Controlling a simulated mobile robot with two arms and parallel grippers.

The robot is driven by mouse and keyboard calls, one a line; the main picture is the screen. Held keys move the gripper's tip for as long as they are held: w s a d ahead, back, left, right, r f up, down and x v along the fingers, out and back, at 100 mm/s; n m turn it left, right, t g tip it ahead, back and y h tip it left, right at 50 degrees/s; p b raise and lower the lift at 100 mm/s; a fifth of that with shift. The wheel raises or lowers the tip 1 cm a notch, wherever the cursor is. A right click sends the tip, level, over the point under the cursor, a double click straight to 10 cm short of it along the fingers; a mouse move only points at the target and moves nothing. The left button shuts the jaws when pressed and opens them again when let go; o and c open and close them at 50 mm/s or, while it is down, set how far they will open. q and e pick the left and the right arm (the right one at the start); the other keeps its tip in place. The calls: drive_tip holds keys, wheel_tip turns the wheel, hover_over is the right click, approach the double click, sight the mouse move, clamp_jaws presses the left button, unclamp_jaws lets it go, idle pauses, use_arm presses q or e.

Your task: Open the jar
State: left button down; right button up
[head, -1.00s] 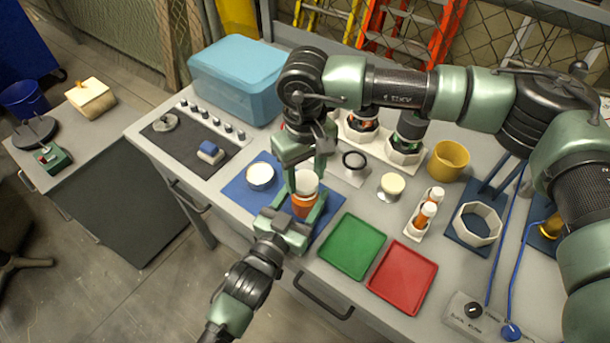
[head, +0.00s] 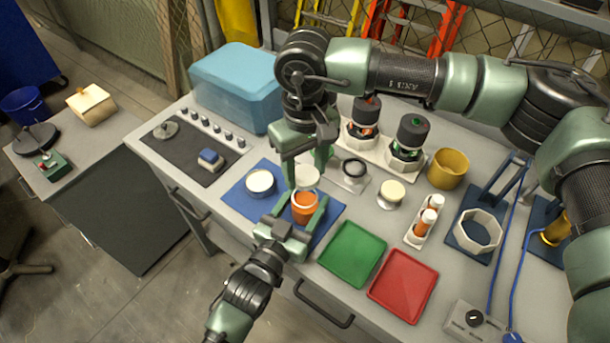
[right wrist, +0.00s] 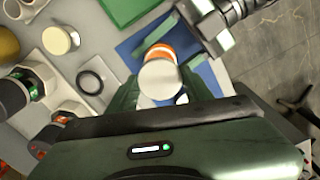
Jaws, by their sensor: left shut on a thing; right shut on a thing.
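The orange jar (head: 304,209) stands upright on a blue mat (head: 241,190), and its open top with a pale rim shows. My left gripper (head: 303,207) is shut around the jar from the front. The white round lid (head: 308,176) is off the jar, above and slightly behind it. My right gripper (head: 306,172) is shut on the lid from above and partly hides it. In the right wrist view the lid (right wrist: 160,80) covers part of the orange jar (right wrist: 158,52).
A white-topped blue jar (head: 260,182) stands on the mat to the left. Green (head: 352,254) and red (head: 403,285) trays lie to the right. Behind are a black ring on a stand (head: 354,170), a cream-topped round piece (head: 391,192) and a white test-tube rack (head: 421,231).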

use_arm(q)
drive_tip(key=shift+c, duration=1.8)
unclamp_jaws()
